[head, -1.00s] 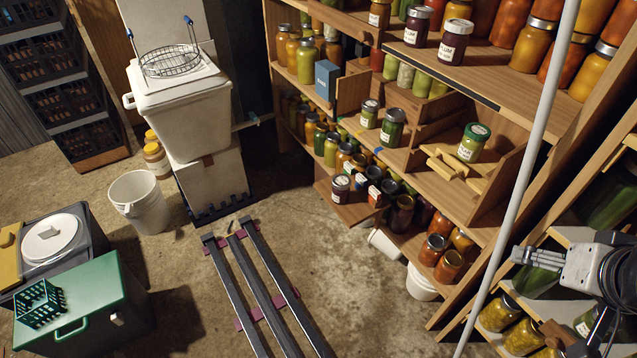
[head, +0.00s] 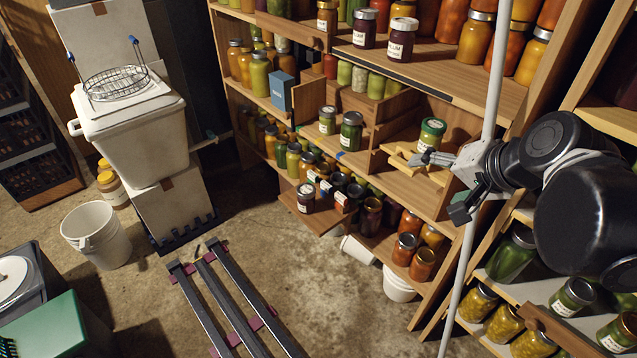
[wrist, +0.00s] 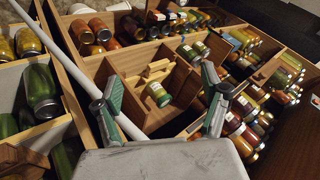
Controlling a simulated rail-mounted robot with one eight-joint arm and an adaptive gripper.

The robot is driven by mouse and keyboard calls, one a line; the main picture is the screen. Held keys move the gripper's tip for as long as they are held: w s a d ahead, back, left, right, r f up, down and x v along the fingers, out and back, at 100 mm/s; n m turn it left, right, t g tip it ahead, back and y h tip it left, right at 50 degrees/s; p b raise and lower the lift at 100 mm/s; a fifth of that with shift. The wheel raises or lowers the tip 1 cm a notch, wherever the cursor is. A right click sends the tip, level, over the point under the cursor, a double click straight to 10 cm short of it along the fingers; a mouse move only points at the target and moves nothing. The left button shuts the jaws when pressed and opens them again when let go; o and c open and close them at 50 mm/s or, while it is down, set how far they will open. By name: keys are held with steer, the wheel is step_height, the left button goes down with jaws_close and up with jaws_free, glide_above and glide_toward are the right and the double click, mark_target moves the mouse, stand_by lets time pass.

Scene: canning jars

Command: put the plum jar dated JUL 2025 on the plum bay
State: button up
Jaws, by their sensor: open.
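Two dark jars with white PLUM labels, one (head: 365,29) and another (head: 401,40), stand upright on the upper shelf in the head view. A third dark jar with a white label (head: 306,198) stands on a low pulled-out board; its contents are unclear. I cannot read a date on any of them, nor tell which spot is the plum bay. My gripper (head: 443,186) is open and empty in front of the middle shelf, below and right of the PLUM jars. Its spread fingers also show in the wrist view (wrist: 160,80).
A green-lidded jar (head: 432,134) sits on a wooden rack just beyond my gripper; it also shows between the fingers in the wrist view (wrist: 158,94). A pale upright pole (head: 487,110) crosses close by my arm. Other jars crowd the shelves. A blue box (head: 281,90) stands left.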

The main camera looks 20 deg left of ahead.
steer(key=w+a+f+m+g+y+b, duration=0.1)
steer(key=w+a+f+m+y+b, duration=0.25)
steer(key=w+a+f, duration=0.45)
steer(key=w+a+f+m+y+b, duration=0.3)
steer(key=w+a+f+m, duration=0.25)
steer(key=w+a, duration=0.4)
steer(key=m+y+b, duration=0.6)
steer(key=m, duration=0.3)
glide_toward(298, 187)
steer(key=shift+w+a+g+b, duration=0.2)
steer(key=shift+w+a+b, duration=0.2)
steer(key=shift+w, duration=0.2)
steer(key=shift+w+a+g+b, duration=0.2)
steer(key=shift+w+a+b, duration=0.1)
steer(key=shift+w+a, duration=0.25)
steer(key=x, duration=0.1)
steer(key=b+x, duration=0.2)
steer(key=x, duration=0.1)
steer(key=shift+s+a+f, duration=0.15)
steer(key=shift+s+f, duration=0.1)
steer(key=shift+f, duration=0.1)
steer(key=shift+w+a+r, duration=0.15)
steer(key=shift+a, duration=0.25)
